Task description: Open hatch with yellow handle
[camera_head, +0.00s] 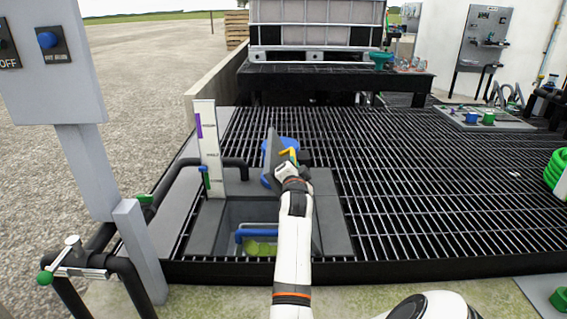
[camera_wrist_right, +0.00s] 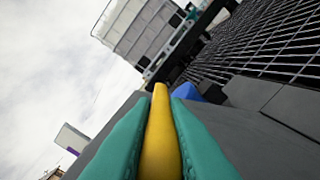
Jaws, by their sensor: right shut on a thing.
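The grey hatch lid (camera_head: 270,157) stands raised and nearly upright at the far edge of its square opening (camera_head: 232,213) in the head view. Its yellow handle (camera_head: 289,153) is on the lid's right side. My right gripper (camera_head: 288,169) is at the handle. In the right wrist view the green fingers of my right gripper (camera_wrist_right: 160,110) close on both sides of the yellow handle (camera_wrist_right: 160,140), with the grey lid behind. My right arm hides part of the opening and lid. My left gripper is not in view.
Inside the opening are a blue pipe (camera_head: 258,234) and something yellow-green (camera_head: 260,248). A blue round object (camera_head: 290,144) shows behind the lid. A white gauge post (camera_head: 208,150) and black pipes (camera_head: 165,183) stand left. Open grating (camera_head: 420,190) lies right.

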